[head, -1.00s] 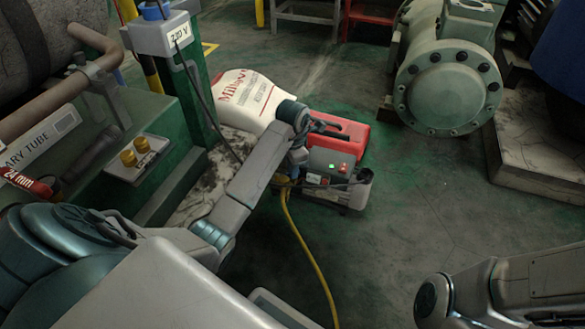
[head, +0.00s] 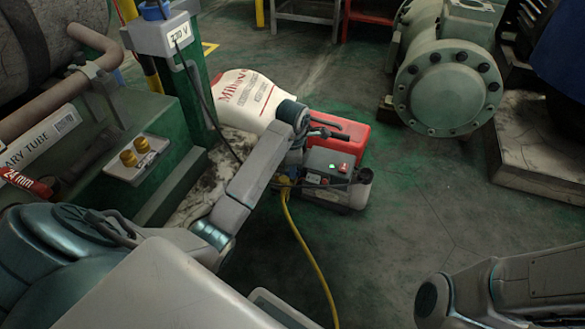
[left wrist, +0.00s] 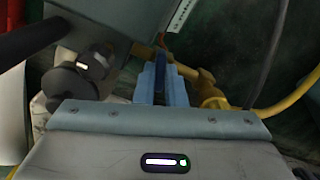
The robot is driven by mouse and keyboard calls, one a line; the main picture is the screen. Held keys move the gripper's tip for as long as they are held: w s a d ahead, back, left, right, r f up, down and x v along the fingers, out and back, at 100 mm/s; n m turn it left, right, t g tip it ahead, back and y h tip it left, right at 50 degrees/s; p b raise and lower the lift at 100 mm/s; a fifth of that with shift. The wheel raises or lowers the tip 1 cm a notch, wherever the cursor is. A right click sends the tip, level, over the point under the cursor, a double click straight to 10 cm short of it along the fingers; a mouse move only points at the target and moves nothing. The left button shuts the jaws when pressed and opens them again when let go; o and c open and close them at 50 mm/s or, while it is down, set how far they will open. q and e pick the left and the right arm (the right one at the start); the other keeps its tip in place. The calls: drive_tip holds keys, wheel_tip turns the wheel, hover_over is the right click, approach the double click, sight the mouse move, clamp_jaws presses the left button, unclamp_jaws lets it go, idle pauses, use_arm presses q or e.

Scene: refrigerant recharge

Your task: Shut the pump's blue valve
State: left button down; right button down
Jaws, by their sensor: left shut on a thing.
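The pump (head: 335,182) is a grey box on the floor with a lit red switch on top. My left gripper (left wrist: 165,84) shows in the left wrist view with its pale blue fingers shut on the narrow dark-blue handle of the blue valve (left wrist: 172,76). Brass fittings (left wrist: 207,92) sit just right of the fingers. The handle is mostly hidden between the fingers, so its exact angle is hard to tell. My right gripper is out of view.
A yellow hose (head: 306,250) runs from the pump across the floor. A red case (head: 347,135) and a white sack (head: 247,97) stand behind the pump. A flanged green vessel (head: 449,88) is at the right. The floor right of the pump is clear.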

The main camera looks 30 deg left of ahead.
use_arm(q)
drive_tip(key=shift+m, duration=1.8)
drive_tip(key=c, duration=1.4)
unclamp_jaws()
